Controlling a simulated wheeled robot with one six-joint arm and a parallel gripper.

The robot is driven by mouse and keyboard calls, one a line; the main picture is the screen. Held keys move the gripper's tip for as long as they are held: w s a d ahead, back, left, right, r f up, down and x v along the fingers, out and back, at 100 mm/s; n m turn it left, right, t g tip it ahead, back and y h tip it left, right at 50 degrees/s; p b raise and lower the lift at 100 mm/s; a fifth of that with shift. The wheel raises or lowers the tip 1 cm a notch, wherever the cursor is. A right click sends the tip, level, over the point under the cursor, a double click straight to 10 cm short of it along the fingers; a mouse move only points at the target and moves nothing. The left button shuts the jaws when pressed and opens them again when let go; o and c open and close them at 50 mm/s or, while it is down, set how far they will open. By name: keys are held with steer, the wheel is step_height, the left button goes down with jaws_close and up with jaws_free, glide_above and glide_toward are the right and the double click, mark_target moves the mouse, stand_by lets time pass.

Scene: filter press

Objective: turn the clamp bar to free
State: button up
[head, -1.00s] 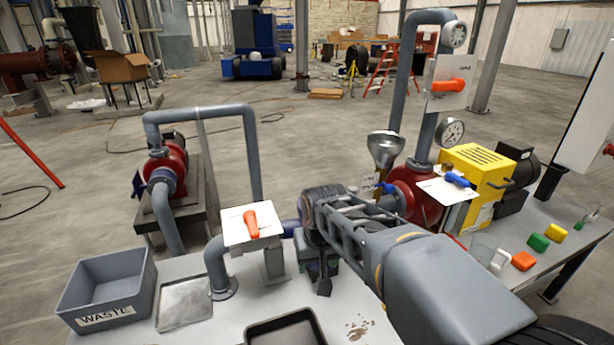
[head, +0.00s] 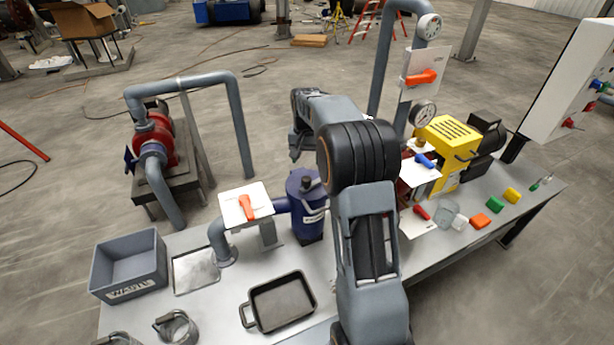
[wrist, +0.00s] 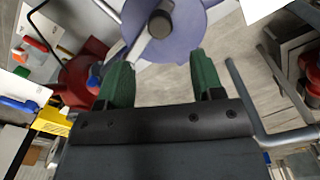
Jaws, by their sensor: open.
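The dark blue filter housing (head: 308,222) stands on the bench, its lid and a dark knob (head: 306,183) showing to the left of my arm. In the wrist view the round blue lid (wrist: 185,40) fills the top middle, with the dark round knob (wrist: 160,24) on it. A light grey clamp bar (wrist: 139,48) runs from beside the knob down and left, close to the left finger. My gripper (wrist: 160,75) is open, its green fingers wide apart at the lid's near edge and nothing gripped. Whether a finger touches the bar I cannot tell.
An orange-handled valve (head: 246,206) on a white plate is left of the housing. A black tray (head: 281,302) and a grey waste bin (head: 129,266) are on the bench. A blue handle (head: 426,160) and the yellow machine (head: 446,140) are to the right.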

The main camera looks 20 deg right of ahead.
mark_target(307, 178)
step_height(307, 178, down, 9)
steer(key=shift+r+p, duration=0.15)
steer(key=shift+p, duration=0.25)
steer(key=shift+c, duration=0.2)
jaws_close()
stand_by(0.3)
